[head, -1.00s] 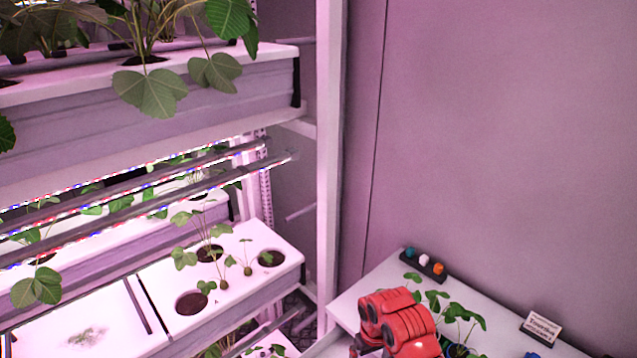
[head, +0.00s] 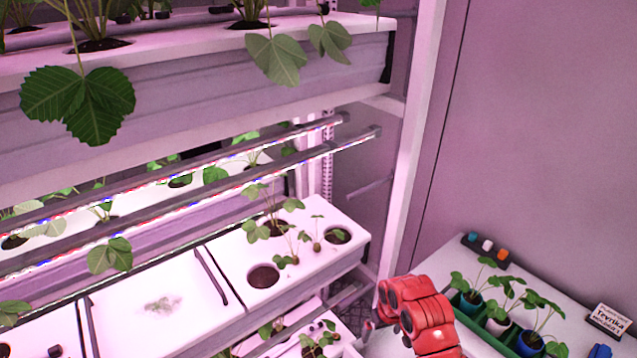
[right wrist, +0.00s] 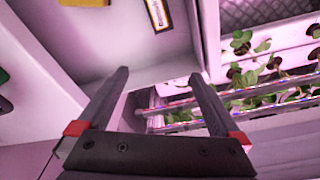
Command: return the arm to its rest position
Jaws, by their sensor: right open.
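My right arm (head: 418,315) shows as a red, rounded segment at the bottom right of the head view, in front of the white table's left edge. My right gripper (right wrist: 158,75) shows in the right wrist view with its two dark fingers spread apart. Nothing is held between the fingers; pale surfaces show behind them. In the head view the fingers cannot be made out clearly beside the red segment. My left arm and gripper are not in view.
A white rack with plants in holed trays (head: 350,226) fills the left and middle. A white table (head: 445,262) at right carries a green planter (head: 500,338) with several potted plants, a small dark holder (head: 487,248) and a name sign (head: 608,322). The wall behind is bare.

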